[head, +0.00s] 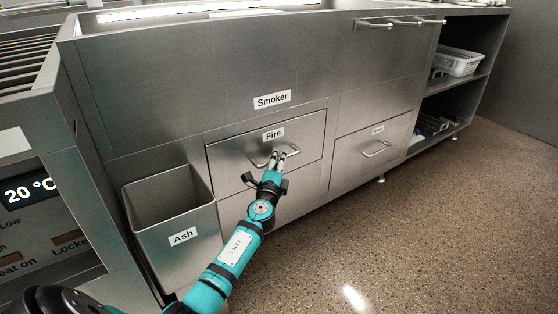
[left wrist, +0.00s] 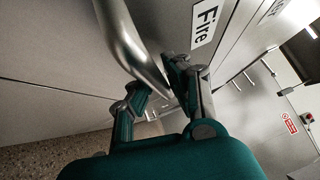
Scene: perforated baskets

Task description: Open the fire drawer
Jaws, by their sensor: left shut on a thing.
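The fire drawer (head: 230,152) is a steel front with a white "Fire" label, set below the "Smoker" label in the head view. It looks flush with the cabinet. Its bar handle (head: 258,163) runs across the middle of the front. My left gripper (head: 277,157) is at the handle, shut on it. In the left wrist view the handle (left wrist: 132,42) runs down between the two fingers of my left gripper (left wrist: 163,90), and the "Fire" label shows just beside it. The fingers hide part of the handle. My right gripper is not in view.
An open steel ash bin (head: 170,210) stands left of the drawer. Another drawer with a handle (head: 376,149) is to the right. Open shelves at far right hold a white perforated basket (head: 458,62). The speckled floor (head: 430,230) in front is clear.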

